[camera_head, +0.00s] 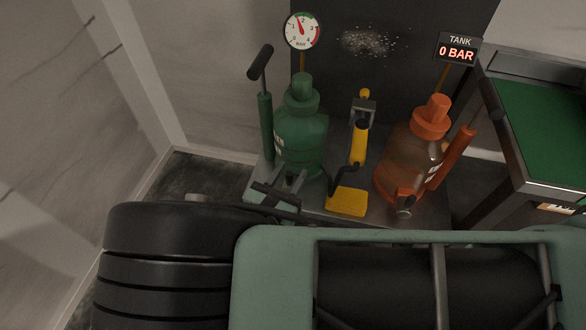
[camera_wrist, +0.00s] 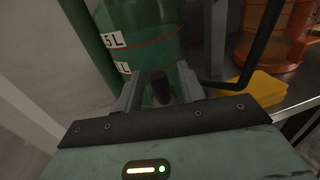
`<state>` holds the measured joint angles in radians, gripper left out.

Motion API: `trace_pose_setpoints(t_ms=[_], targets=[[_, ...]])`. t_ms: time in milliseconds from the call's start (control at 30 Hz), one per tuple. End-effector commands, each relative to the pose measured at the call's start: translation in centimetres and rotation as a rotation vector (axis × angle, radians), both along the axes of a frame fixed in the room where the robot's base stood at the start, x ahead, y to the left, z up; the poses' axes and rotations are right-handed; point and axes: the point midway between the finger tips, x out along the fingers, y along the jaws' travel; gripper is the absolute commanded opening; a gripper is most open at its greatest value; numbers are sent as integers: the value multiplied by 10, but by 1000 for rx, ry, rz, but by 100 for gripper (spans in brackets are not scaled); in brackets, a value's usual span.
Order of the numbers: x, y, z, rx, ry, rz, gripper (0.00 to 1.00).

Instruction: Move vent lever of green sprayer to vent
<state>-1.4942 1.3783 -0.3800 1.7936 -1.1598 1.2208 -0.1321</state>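The green sprayer (camera_head: 301,140) stands upright at the left of the bench. Its green tank also fills the upper part of the wrist view (camera_wrist: 145,35). A round gauge (camera_head: 303,31) rises above it, its needle pointing up and slightly left. My gripper (camera_head: 279,187) is low in front of this tank. In the wrist view its two fingers (camera_wrist: 160,88) are apart, one on each side of a short dark knob (camera_wrist: 161,92) at the tank's base. Gaps seem to show beside the knob. I cannot tell for sure that the knob is the vent lever.
An orange sprayer (camera_head: 408,165) stands to the right, with a display (camera_head: 457,49) reading TANK 0 BAR. A yellow-handled wand (camera_head: 359,143) and a yellow block (camera_head: 347,202) are between the sprayers. A green-topped table (camera_head: 545,125) is at the right, a pale wall at the left.

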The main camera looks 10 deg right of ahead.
Motion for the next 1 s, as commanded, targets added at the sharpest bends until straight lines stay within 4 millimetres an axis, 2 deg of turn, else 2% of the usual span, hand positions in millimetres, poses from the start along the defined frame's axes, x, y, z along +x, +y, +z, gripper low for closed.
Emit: trace_pose_setpoints(t_ms=[100, 233, 267, 667, 1000], targets=[[0, 0, 0, 0, 0, 0, 39], [0, 0, 0, 0, 0, -1, 3], [0, 0, 0, 0, 0, -1, 0], [1, 2, 0, -52, 17, -1, 0], [5, 13, -2, -280, 100, -1, 0]])
